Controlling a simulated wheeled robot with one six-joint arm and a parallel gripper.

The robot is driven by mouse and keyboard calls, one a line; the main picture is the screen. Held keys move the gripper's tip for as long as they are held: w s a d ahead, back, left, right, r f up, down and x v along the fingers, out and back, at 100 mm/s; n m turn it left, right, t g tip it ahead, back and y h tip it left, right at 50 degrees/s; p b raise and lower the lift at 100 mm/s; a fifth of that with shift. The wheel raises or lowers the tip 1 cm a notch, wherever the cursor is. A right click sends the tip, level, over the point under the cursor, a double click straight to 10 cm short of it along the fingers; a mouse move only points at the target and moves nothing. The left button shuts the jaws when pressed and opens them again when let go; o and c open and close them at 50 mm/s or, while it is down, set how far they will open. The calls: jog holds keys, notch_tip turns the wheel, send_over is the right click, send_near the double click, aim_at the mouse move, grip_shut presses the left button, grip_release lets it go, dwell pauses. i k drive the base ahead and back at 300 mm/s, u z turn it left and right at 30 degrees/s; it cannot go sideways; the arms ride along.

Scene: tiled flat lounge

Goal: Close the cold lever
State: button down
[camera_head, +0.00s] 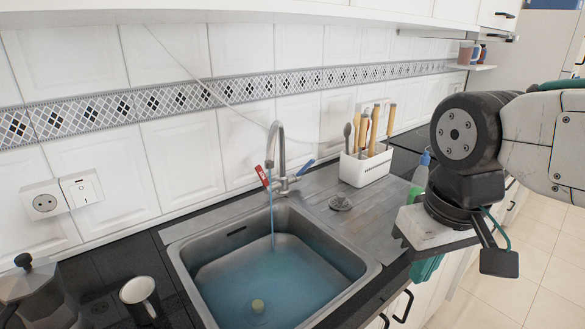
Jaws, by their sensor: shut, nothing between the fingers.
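The cold lever (305,168) is the blue-tipped handle on the right side of the tap (282,150). It slants up to the right. The red-tipped hot lever (263,177) is on the left side of the tap. A stream of water (272,220) falls from the spout into the metal sink (362,285), where bluish water (265,285) stands.
A white holder (365,170) with several wooden-handled utensils stands right of the tap. A green bottle (418,178) stands between it and my arm. A moka pot (38,295) and a mug (140,298) stand left of the sink. The drainboard (335,225) is mostly clear.

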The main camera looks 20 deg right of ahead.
aim_at(298, 174)
jog(key=z, duration=0.55)
jog(key=k, duration=1.3)
jog(key=z, duration=0.7)
jog(key=i, duration=1.45)
jog(key=u, duration=1.1)
jog(key=i, duration=0.4)
jog(key=u, duration=0.3)
